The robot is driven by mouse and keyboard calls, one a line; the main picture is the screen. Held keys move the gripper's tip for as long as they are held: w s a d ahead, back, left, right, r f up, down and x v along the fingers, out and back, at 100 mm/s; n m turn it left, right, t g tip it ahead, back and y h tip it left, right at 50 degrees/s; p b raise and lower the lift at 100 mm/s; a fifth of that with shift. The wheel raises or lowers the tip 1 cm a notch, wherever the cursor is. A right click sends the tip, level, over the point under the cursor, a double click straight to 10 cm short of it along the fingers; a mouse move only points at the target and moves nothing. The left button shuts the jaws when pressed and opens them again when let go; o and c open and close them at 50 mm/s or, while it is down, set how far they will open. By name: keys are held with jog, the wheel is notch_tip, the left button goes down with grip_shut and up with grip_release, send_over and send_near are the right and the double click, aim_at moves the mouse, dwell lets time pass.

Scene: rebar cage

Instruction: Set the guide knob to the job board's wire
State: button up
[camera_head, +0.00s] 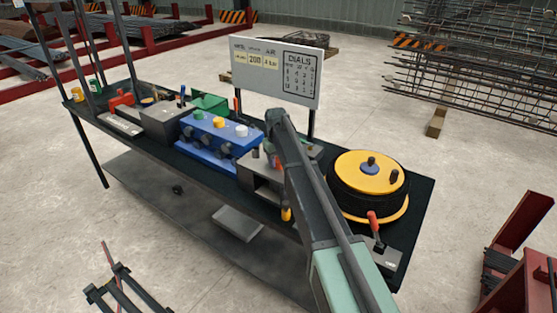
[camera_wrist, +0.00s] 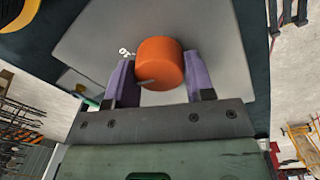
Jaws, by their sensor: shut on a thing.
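An orange knob (camera_wrist: 160,60) stands on a grey panel (camera_wrist: 90,35) in the wrist view. A small white mark that looks like a number sits left of it. A darker line on its front side may be its pointer. My gripper (camera_wrist: 156,72) has its two purple fingers on either side of the knob, shut on it. In the head view my arm hides the knob and most of a grey box (camera_head: 255,182) on the bench. The job board (camera_head: 276,70) stands behind it, with cards reading about "200" and "4 bar" and a DIALS table. Its smaller text is unreadable.
A blue unit (camera_head: 215,140) with coloured knobs sits left of the grey box on the dark bench (camera_head: 420,215). A yellow-topped reel (camera_head: 350,170) and a red-handled lever (camera_head: 373,222) are on the right. A yellow round thing (camera_wrist: 14,28) shows at the wrist view's left edge.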

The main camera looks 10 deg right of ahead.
aim_at(277, 159)
jog(key=m, duration=0.5)
dwell(0.5)
jog(key=o, duration=0.9)
jog(key=r+p, duration=1.1)
jog(key=shift+a, duration=0.25)
jog(key=shift+f, duration=0.1)
